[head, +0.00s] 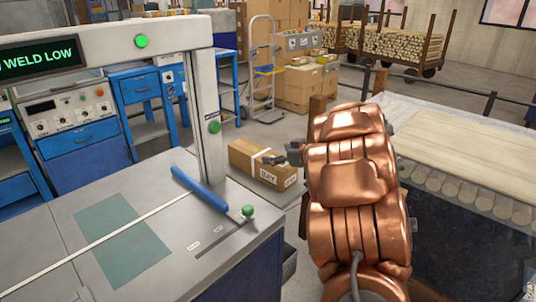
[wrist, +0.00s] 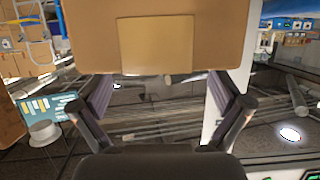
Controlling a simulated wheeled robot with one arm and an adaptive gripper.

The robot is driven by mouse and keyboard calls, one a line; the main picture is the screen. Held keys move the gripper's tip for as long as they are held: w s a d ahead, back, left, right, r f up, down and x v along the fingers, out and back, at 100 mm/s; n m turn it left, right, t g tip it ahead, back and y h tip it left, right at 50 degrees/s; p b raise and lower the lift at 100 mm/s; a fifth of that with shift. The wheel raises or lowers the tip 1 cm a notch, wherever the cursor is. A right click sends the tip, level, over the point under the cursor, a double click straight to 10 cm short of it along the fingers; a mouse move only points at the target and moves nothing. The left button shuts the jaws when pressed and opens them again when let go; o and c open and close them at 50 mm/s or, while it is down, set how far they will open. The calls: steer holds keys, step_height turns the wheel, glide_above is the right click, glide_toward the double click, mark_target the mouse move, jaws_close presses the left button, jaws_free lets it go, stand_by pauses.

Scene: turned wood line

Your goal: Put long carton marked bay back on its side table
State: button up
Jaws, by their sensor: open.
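The long carton marked BAY (head: 262,163) is brown cardboard with a white strap, just beyond the grey bench in the head view. My gripper (head: 294,153) is at its right end, mostly hidden behind my copper arm. In the wrist view a brown carton face (wrist: 95,35) with a paler square patch fills the top, in front of my open gripper (wrist: 165,90). The fingers are spread on either side, and whether they touch the carton cannot be told.
A grey bench (head: 75,235) with a white arch and blue bar (head: 199,189) stands at front left. A roller conveyor (head: 480,195) with a wooden board is at right. Stacked cartons (head: 300,85), a hand truck (head: 262,70) and log carts stand behind. Open floor lies beyond the bench.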

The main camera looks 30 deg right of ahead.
steer(key=v, duration=0.6)
steer(key=shift+s, duration=0.35)
steer(key=shift+w+d+r+h, duration=0.15)
steer(key=shift+w+r+h, duration=0.1)
steer(key=shift+h, duration=0.05)
steer(key=r+h, duration=0.1)
steer(key=w+d+r+h, duration=0.1)
steer(key=w+r+m+h, duration=0.1)
steer(key=shift+w+d+r+h, duration=0.1)
steer(key=shift+d+r+h, duration=0.15)
steer(key=shift+d+h, duration=0.15)
steer(key=s+a+f+g, duration=0.3)
steer(key=s+a+g, duration=0.2)
steer(key=s+a, duration=0.6)
steer(key=s+a+f+m+g, duration=0.1)
steer(key=s+a+f+g, duration=0.3)
steer(key=s+a, duration=0.7)
steer(key=s+a+f+g+y, duration=0.1)
steer(key=s+a+f+g, duration=0.3)
steer(key=s+a+g, duration=0.3)
steer(key=s+a, duration=0.4)
steer(key=s, duration=0.5)
steer(key=shift+s+m, duration=0.2)
steer(key=shift+m, duration=0.1)
